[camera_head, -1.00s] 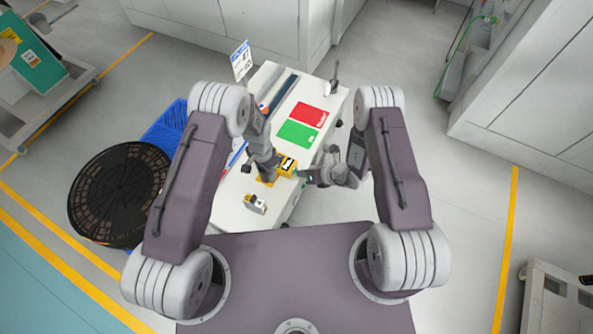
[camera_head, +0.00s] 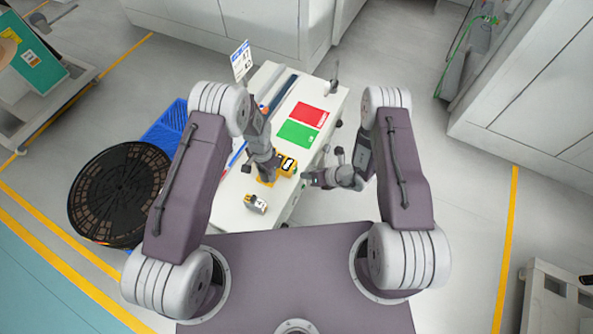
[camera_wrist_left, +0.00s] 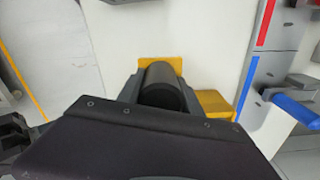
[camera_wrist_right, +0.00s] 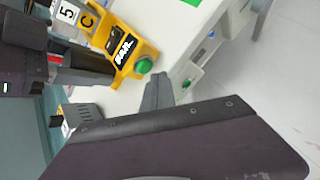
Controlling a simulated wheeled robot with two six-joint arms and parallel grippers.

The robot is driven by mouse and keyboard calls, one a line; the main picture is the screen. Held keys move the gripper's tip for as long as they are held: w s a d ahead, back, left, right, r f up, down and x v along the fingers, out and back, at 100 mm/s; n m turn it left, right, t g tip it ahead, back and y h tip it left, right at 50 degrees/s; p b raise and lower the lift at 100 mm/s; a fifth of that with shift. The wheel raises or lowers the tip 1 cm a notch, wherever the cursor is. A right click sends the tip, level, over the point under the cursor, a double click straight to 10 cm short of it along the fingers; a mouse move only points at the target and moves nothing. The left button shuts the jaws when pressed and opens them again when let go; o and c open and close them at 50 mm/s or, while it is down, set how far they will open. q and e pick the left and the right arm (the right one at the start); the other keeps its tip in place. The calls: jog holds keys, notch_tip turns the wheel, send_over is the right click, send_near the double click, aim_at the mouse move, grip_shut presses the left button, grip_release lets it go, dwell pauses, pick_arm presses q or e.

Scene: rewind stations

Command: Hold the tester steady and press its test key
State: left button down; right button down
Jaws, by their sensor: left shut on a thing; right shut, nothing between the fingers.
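The yellow tester (camera_head: 287,166) with a dark, lit display is on the white bench. In the right wrist view the tester (camera_wrist_right: 125,47) shows its lit display and a round green key (camera_wrist_right: 144,65) at its near end. My left gripper (camera_head: 270,172) is shut on the tester; in the left wrist view a black cylindrical part (camera_wrist_left: 160,88) lies between its fingers, with yellow behind it. My right gripper (camera_head: 305,178) is shut and empty, just right of the tester. Its fingertips (camera_wrist_right: 157,88) are close to the green key, with a small apparent gap.
A red sheet (camera_head: 308,114) and a green sheet (camera_head: 298,134) lie farther back on the bench (camera_head: 230,212). A large black reel (camera_head: 120,193) and a blue crate (camera_head: 165,127) stand left.

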jog(key=shift+s+d, duration=0.1)
jog(key=shift+s+d, duration=0.65)
jog(key=shift+d, duration=0.35)
jog(key=shift+s+d, duration=0.65)
jog(key=shift+d, duration=0.35)
pick_arm(q)
jog(key=c, duration=0.7)
grip_release()
